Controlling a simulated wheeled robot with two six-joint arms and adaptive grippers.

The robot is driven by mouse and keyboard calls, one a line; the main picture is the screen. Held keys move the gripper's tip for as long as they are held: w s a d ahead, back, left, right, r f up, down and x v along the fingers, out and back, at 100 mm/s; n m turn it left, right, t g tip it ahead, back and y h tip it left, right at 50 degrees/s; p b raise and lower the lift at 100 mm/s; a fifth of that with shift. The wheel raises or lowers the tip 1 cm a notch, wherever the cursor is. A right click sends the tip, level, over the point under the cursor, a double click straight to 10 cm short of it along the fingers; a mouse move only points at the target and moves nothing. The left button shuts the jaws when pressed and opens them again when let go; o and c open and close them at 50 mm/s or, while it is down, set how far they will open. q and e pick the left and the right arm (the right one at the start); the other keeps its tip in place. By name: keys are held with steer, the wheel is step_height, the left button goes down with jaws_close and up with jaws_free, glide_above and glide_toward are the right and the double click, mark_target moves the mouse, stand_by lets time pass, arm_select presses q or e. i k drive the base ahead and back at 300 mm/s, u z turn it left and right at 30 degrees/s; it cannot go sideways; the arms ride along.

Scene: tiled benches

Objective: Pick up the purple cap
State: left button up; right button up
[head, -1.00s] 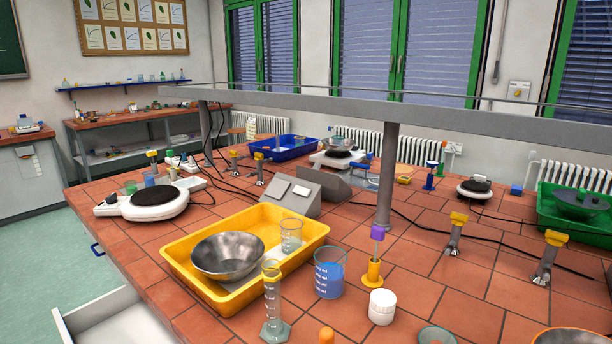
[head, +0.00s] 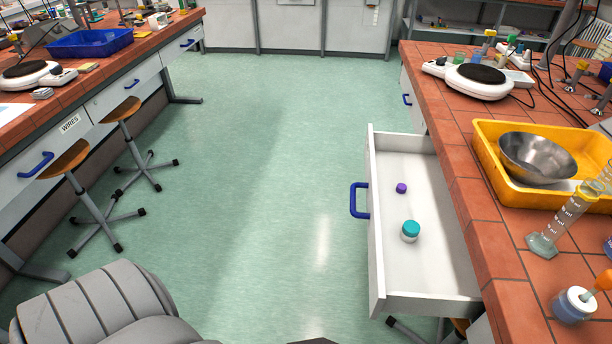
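A small purple cap (head: 401,188) lies on the floor of an open white drawer (head: 436,278), towards its far left part. A small white jar with a teal lid (head: 410,231) stands in the same drawer, nearer to me and apart from the cap. The drawer sticks out from the right bench and has a blue handle (head: 358,200) on its front. Neither of my grippers shows in the head view. A grey padded part of my own body is at the lower left.
The right bench holds a yellow tray (head: 489,160) with a metal bowl (head: 537,157), a measuring cylinder (head: 570,217) and a hotplate (head: 478,82). Two stools (head: 120,110) stand by the left bench (head: 88,75). The green floor (head: 270,150) between the benches is clear.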

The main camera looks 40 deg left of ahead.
mark_target(400, 189)
steer(key=z, duration=0.65)
steer(key=k, duration=0.15)
steer(key=u, duration=1.75)
steer(key=i, duration=0.7)
steer(key=z, duration=0.55)
